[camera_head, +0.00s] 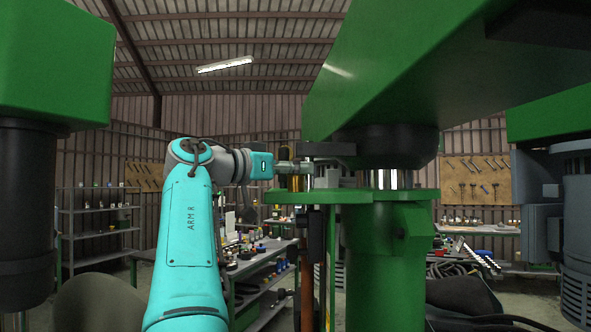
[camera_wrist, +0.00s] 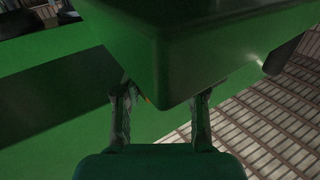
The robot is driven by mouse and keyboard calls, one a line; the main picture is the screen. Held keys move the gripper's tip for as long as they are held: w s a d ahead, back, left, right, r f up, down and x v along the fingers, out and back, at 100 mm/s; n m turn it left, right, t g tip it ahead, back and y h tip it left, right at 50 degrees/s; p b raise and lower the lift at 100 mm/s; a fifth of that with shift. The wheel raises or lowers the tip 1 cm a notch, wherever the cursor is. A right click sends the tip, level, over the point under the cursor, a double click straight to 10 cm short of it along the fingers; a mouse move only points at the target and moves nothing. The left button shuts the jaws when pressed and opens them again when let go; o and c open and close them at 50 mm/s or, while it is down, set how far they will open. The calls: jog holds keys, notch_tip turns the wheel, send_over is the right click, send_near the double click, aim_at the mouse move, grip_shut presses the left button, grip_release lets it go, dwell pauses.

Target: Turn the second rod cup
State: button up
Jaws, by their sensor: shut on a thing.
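My gripper (camera_head: 288,167) reaches in from the left to the upper end of the rod assembly, just above the green flange plate (camera_head: 385,196). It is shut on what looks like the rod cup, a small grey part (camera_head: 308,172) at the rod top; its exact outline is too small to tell. An orange-brown rod (camera_head: 297,186) stands upright close to the fingertips. A small orange spot (camera_wrist: 147,101) shows beside the left finger.
The large green machine head (camera_head: 430,70) hangs over the work spot, with a green column (camera_head: 385,260) below it. Another green machine part (camera_head: 55,60) is at the far left. Shelves (camera_head: 100,225) and a cluttered workbench (camera_head: 260,265) stand behind.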

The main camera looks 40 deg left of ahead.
jog(key=shift+f, duration=0.1)
jog(key=o, duration=1.2)
jog(key=shift+c, duration=0.2)
jog(key=v, duration=0.7)
jog(key=shift+s, duration=0.15)
